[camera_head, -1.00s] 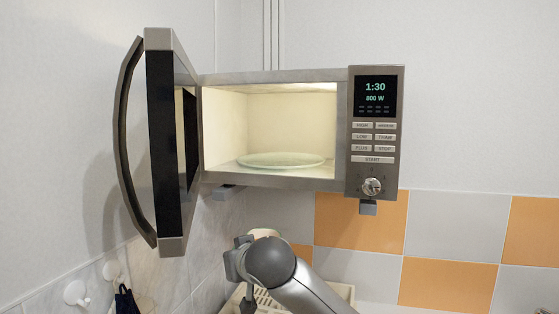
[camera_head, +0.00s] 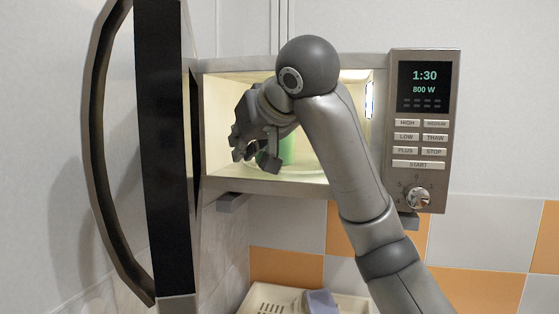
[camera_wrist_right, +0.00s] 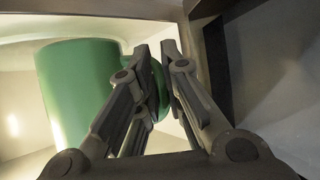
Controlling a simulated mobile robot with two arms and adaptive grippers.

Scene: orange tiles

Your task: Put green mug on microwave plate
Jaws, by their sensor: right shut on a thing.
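The green mug (camera_head: 288,151) is inside the open microwave (camera_head: 300,188), mostly hidden behind my right gripper. My right gripper (camera_head: 256,152) reaches into the cavity and is shut on the mug's handle. In the right wrist view the mug (camera_wrist_right: 75,95) fills the left side, with the fingers (camera_wrist_right: 158,60) closed around its handle. The glass microwave plate (camera_head: 311,172) shows in part below the mug and my arm. The mug appears over the plate, but I cannot tell whether it touches it. My left gripper is not in view.
The microwave door (camera_head: 170,150) stands wide open at the left, close to my right gripper. The control panel (camera_head: 424,130) is at the right, beside my arm. A pale dish rack (camera_head: 270,298) with a bluish-grey item (camera_head: 321,303) lies below.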

